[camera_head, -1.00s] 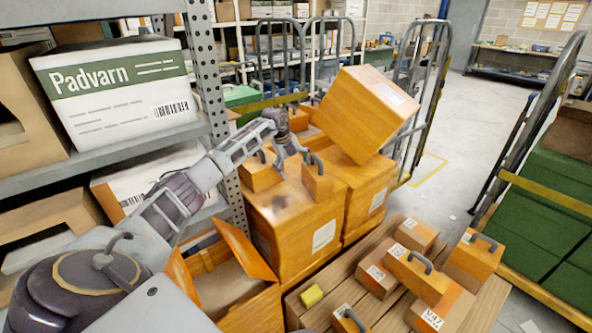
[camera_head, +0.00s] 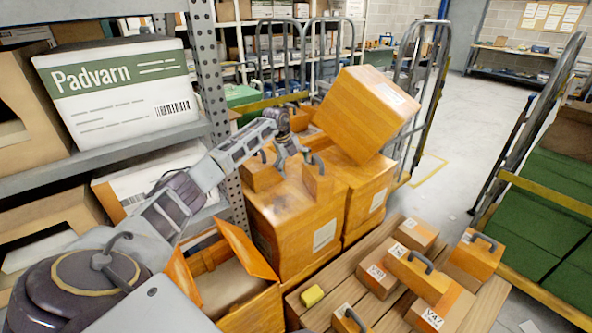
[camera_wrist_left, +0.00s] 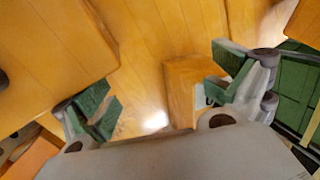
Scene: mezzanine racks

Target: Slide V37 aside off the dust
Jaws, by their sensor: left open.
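My left gripper (camera_head: 292,158) is open over the top of a large orange box (camera_head: 295,235). A small upright orange box with a dark handle (camera_head: 318,184) stands on that top just right of the fingers, and another small box (camera_head: 262,174) stands to the left. In the left wrist view, the green-padded fingers (camera_wrist_left: 165,90) are spread apart, with a small box (camera_wrist_left: 190,88) close to the right finger; contact is unclear. A bright pale patch (camera_wrist_left: 155,121) shows on the surface between them; I cannot tell dust from glare. No V37 label is readable. My right gripper is out of view.
A tilted large box (camera_head: 365,115) rests behind on the stack. An open carton (camera_head: 222,285) stands in front.

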